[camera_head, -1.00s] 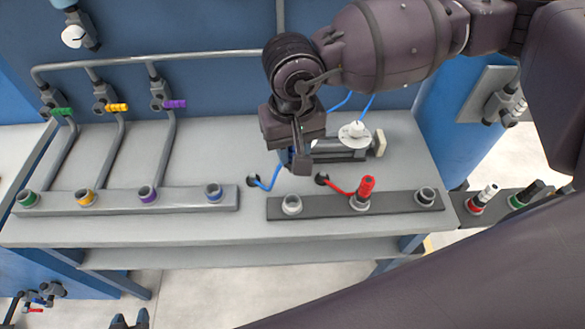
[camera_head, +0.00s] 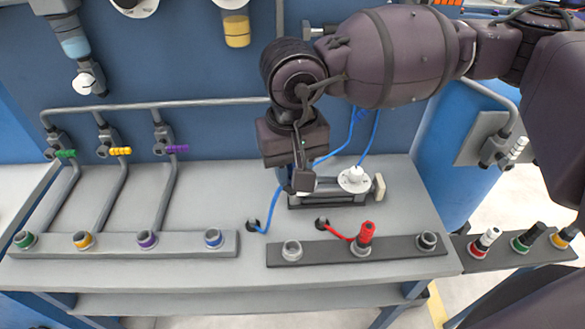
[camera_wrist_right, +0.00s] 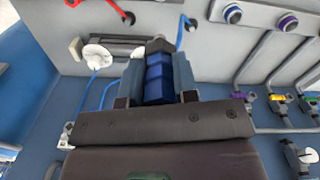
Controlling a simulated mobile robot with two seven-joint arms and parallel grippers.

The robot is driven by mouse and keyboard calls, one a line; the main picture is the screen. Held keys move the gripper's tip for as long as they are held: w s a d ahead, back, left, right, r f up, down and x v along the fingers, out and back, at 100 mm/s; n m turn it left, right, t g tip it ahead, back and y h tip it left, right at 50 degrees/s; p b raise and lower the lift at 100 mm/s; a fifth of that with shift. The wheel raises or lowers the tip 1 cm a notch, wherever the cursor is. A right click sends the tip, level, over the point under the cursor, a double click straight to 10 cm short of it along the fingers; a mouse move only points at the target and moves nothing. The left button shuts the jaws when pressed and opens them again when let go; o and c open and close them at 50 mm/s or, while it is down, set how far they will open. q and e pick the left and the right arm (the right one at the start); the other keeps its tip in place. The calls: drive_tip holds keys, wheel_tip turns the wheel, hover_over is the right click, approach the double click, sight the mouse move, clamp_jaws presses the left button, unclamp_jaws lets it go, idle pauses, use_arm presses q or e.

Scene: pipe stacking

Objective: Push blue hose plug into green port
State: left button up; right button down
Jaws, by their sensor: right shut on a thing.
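My right gripper (camera_head: 303,181) is shut on the blue hose plug (camera_wrist_right: 159,78), which stands between its fingers in the right wrist view. In the head view the gripper mostly hides the plug. The gripper is above the bench, behind the dark strip. A blue hose (camera_head: 272,210) runs from a hole in the bench up toward the gripper. The green port (camera_head: 25,240) is the green-ringed socket at the far left of the grey strip, well apart from the plug. It is outside the right wrist view. My left gripper is not in view.
Yellow (camera_head: 84,241), purple (camera_head: 147,240) and blue (camera_head: 214,239) ringed ports share the grey strip (camera_head: 185,251). A white knob fixture (camera_head: 354,179) is right of the gripper. Pipes with coloured valves stand behind the ports.

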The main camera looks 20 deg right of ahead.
drive_tip(key=shift+r+p, duration=0.75)
drive_tip(key=shift+r, duration=1.6)
drive_tip(key=shift+r+p, duration=0.4)
drive_tip(key=shift+r, duration=0.65)
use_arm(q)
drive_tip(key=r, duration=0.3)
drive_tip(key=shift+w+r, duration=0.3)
use_arm(e)
drive_tip(key=shift+r, duration=0.35)
